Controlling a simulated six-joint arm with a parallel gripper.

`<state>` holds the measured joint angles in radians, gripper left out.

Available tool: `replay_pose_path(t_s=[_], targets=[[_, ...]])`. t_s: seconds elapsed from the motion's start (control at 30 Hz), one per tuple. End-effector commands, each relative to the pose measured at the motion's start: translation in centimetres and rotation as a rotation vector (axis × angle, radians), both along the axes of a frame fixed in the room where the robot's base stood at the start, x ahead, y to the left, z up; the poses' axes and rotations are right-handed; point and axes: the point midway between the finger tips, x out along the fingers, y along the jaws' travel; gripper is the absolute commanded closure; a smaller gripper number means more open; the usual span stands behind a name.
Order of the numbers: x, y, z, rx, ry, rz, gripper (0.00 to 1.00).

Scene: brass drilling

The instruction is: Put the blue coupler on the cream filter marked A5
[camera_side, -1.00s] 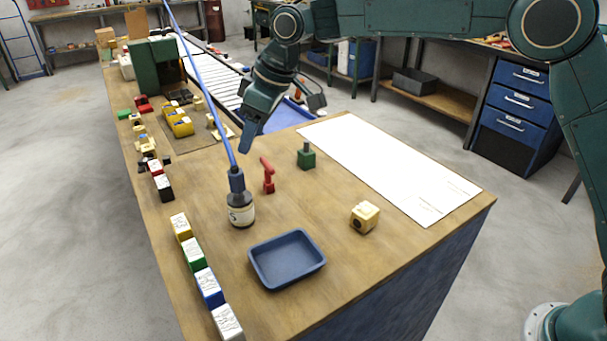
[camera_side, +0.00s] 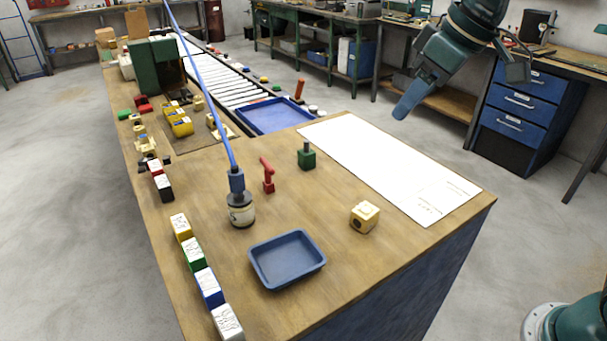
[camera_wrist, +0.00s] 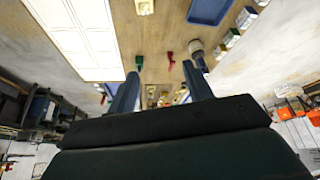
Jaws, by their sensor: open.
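The blue coupler (camera_side: 237,180) hangs at the end of a long blue hose. It stands upright on the dark top of a cream, round filter (camera_side: 241,213) and seems to touch it. The filter's marking is too small to read. In the wrist view, the filter (camera_wrist: 197,49) shows near the tip of the right finger, but well below it. My gripper (camera_side: 405,103) is up at the right, above the far side of the white sheet, apart from the coupler. The wrist view shows my gripper (camera_wrist: 160,71) with its fingers spread and nothing between them.
A blue tray (camera_side: 287,259), a cream block with a hole (camera_side: 364,217), a red handle-shaped part (camera_side: 267,176) and a green block (camera_side: 306,157) stand around the filter. Several label-topped blocks (camera_side: 195,258) line the left edge. The white sheet (camera_side: 395,170) is clear.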

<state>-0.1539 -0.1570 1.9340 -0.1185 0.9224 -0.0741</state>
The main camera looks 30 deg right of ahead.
Motion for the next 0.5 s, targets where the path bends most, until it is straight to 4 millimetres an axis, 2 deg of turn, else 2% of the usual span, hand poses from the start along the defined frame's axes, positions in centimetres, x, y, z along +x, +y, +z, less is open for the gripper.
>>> replay_pose_path(t_s=[0.03,0.27,0.5], targets=[[-1.5,-0.8,0.0,0.001,-0.006,-0.026,0.49],[-7.6,-3.8,-1.1,0.007,-0.021,-0.134,0.49],[-13.6,-6.2,-3.6,0.012,-0.036,-0.246,0.49]])
